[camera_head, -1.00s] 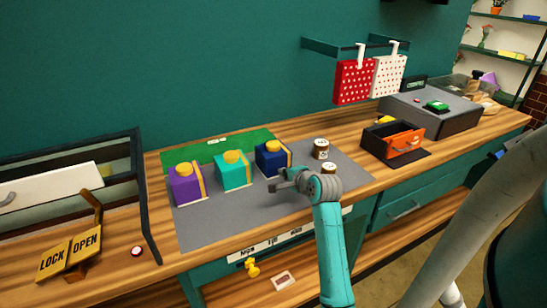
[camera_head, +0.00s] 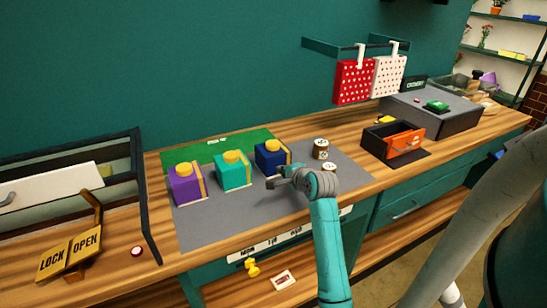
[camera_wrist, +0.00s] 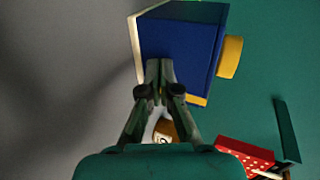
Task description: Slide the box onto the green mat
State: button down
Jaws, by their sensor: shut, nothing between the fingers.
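Three boxes with yellow knobs stand in a row on the grey mat: a purple box (camera_head: 186,187), a teal box (camera_head: 234,172) and a dark blue box (camera_head: 270,156). The green mat (camera_head: 180,156) lies behind them, partly hidden by the boxes. My gripper (camera_head: 272,182) is shut and empty, low in front of the dark blue box. In the wrist view the fingertips (camera_wrist: 160,70) overlap the near face of the blue box (camera_wrist: 185,45). Whether they touch it I cannot tell.
Two small round jars (camera_head: 320,149) stand right of the blue box. An orange-fronted drawer box (camera_head: 398,143) is further right. A LOCK/OPEN sign (camera_head: 70,253) and a glass-sided case (camera_head: 70,180) are at left. The grey mat's front left (camera_head: 215,225) is clear.

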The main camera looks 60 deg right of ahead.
jog(key=shift+w+d, duration=0.35)
jog(key=shift+w, duration=0.2)
jog(key=shift+w+d, duration=0.3)
jog(key=shift+w, duration=0.25)
jog(key=shift+w+d, duration=0.1)
jog(key=shift+w+d, duration=0.5)
jog(key=shift+w, duration=0.3)
jog(key=shift+w+d, duration=0.45)
jog(key=shift+w, duration=0.35)
jog(key=shift+w+d, duration=0.55)
jog(key=shift+w, duration=0.3)
jog(key=shift+w+d, duration=0.5)
jog(key=shift+w, duration=0.35)
jog(key=shift+w, duration=0.1)
jog(key=shift+w+d, duration=0.55)
jog(key=shift+w, duration=0.25)
jog(key=shift+w+d, duration=0.5)
jog(key=shift+w, duration=0.3)
jog(key=shift+w+d, duration=0.55)
jog(key=shift+w, duration=0.3)
jog(key=shift+w+d, duration=0.5)
jog(key=shift+w, duration=0.35)
